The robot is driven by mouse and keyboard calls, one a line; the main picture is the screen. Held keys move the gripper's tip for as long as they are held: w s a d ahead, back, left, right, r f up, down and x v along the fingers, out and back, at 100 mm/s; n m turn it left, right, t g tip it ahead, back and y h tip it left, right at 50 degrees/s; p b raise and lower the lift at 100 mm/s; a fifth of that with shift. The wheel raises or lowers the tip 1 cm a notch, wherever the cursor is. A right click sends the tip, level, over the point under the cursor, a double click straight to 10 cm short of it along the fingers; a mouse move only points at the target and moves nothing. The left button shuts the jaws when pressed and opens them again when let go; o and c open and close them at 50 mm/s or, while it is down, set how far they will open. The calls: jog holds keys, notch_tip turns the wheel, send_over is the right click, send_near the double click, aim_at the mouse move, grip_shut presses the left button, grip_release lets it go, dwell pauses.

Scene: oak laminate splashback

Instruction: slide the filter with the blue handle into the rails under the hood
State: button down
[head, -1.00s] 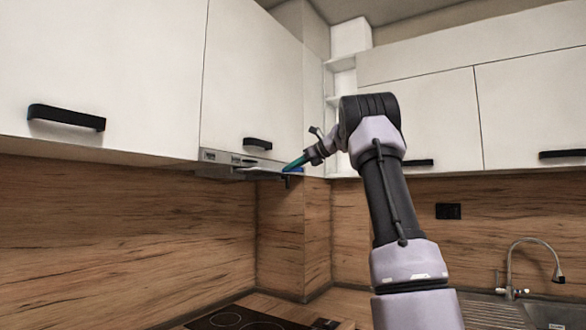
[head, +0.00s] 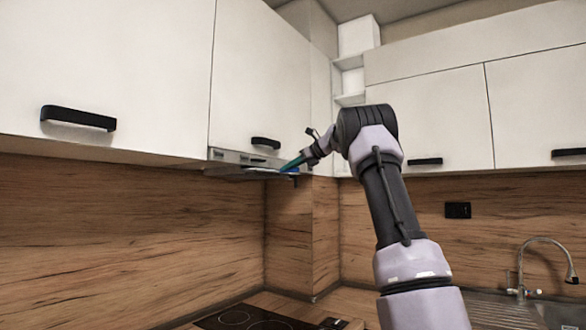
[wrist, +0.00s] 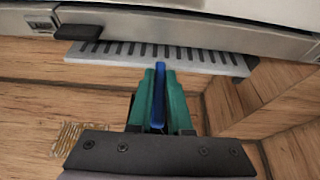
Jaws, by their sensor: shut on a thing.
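The filter (wrist: 150,52) is a flat grey slotted panel with a blue handle (wrist: 159,84) on its near edge. In the wrist view my gripper (wrist: 160,95), with teal fingers, is shut on that handle. The panel lies just below the steel hood (wrist: 222,30), its far side hidden behind the hood's front. In the head view the hood (head: 238,158) sits under the wall cabinet, with my gripper (head: 293,164) at its right end. The filter is thin and partly hidden there. The rails are not visible, so I cannot tell whether the filter is in them.
White wall cabinets (head: 262,80) with black handles hang above the hood. The wooden splashback (head: 150,230) and its corner are close behind and to the right. A hob (head: 250,318) lies below, and a sink tap (head: 535,262) stands at the right.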

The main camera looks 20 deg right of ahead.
jog(key=shift+w+a, duration=0.3)
jog(key=shift+w, duration=0.05)
jog(key=c, duration=0.8)
grip_release()
jog(key=shift+o, duration=0.2)
jog(key=shift+s+d, duration=0.1)
jog(key=s+d+f, duration=0.2)
jog(key=s+d, duration=0.4)
jog(key=s, duration=0.2)
jog(key=shift+s+d, duration=0.3)
jog(key=shift+d, duration=0.05)
